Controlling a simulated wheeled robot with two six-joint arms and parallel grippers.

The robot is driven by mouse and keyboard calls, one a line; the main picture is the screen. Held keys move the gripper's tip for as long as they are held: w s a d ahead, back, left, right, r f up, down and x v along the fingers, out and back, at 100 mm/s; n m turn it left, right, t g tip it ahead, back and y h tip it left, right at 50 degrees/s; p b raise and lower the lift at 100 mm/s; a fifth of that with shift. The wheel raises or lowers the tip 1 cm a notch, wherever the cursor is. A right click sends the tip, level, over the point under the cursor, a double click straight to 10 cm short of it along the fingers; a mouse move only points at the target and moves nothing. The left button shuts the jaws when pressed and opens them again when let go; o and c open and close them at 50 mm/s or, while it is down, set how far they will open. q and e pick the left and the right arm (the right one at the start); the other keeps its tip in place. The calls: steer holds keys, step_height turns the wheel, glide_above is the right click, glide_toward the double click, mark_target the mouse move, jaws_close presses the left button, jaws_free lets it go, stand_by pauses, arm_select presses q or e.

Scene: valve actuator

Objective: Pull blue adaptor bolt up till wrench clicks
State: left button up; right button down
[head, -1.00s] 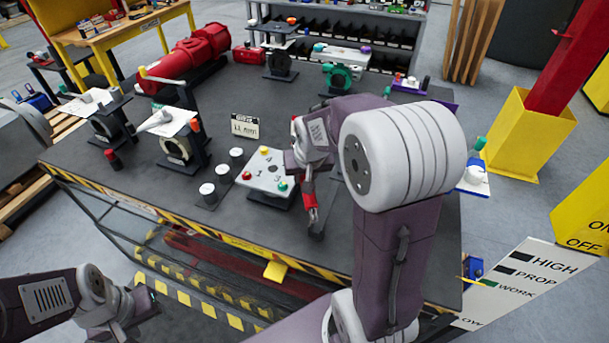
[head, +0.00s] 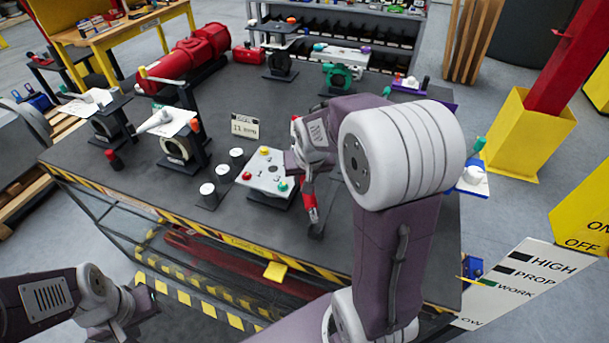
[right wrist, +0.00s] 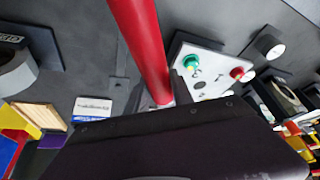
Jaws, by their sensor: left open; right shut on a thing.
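The white adaptor plate (head: 258,185) sits on the table, with yellow (head: 264,151), red (head: 246,175) and green (head: 282,186) bolts showing. I cannot make out a blue bolt; my right gripper and arm cover the plate's right side. My right gripper (head: 309,182) is shut on a red-handled wrench (head: 311,205), just right of the plate. In the right wrist view the wrench's red handle (right wrist: 150,45) runs up from the gripper, beside the green bolt (right wrist: 191,62) and red bolt (right wrist: 237,73). My left gripper (head: 134,308) is open and empty at the lower left, away from the plate.
A small display (head: 245,128) with dark text stands behind the plate. Several white-topped round pieces (head: 222,169) stand left of it. Valve stands (head: 178,148) and a large red cylinder (head: 193,57) are further back. The table's striped front edge (head: 215,236) is nearby.

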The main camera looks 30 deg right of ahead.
steer(key=shift+f+b, duration=0.9)
steer(key=shift+f, duration=0.15)
stand_by(0.4)
steer(key=shift+w+a+m+h+b, duration=0.2)
steer(key=shift+w+a+m+b, duration=0.1)
steer(key=shift+a+m+b, duration=0.25)
steer(key=shift+w+a+m+h+b, duration=0.25)
steer(key=shift+a+m+b, duration=0.15)
steer(key=shift+a+m, duration=0.1)
